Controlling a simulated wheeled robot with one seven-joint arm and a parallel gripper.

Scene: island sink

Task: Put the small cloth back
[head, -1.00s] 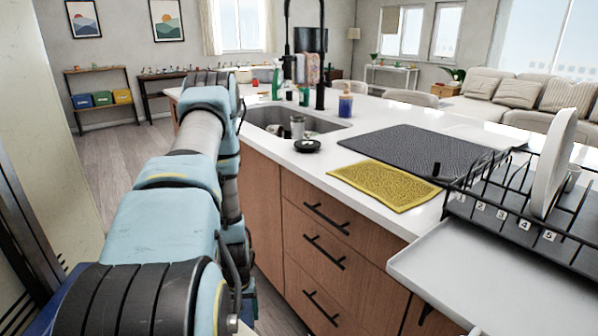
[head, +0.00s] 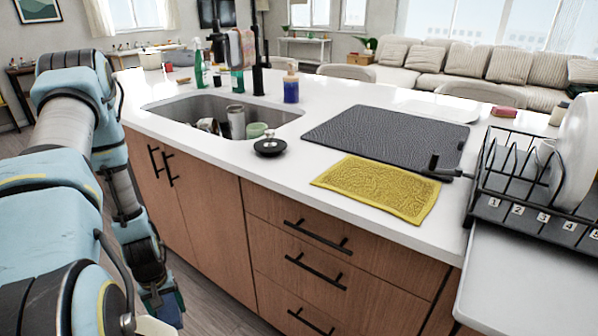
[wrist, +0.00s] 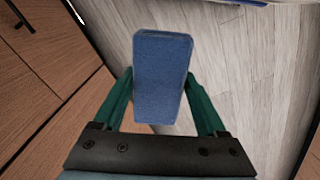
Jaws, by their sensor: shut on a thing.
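My gripper (wrist: 160,77) is shut on a blue, block-like thing (wrist: 162,70) with a fine, fuzzy surface; I cannot tell whether it is a folded cloth or a sponge. The green fingers press its two sides, and wooden floor shows below it. In the head view my gripper (head: 165,306) hangs low at the left, beside the island's cabinet front and below the counter. A yellow textured cloth (head: 375,188) lies flat near the counter's front edge. A small pinkish patterned cloth (head: 242,48) hangs by the faucet.
The sink (head: 165,110) holds several dishes. A black stopper (head: 269,148) lies on the counter (head: 215,155). A dark drying mat (head: 385,132) lies behind the yellow cloth, and a dish rack (head: 500,207) with plates stands at right. Bottles stand behind the sink.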

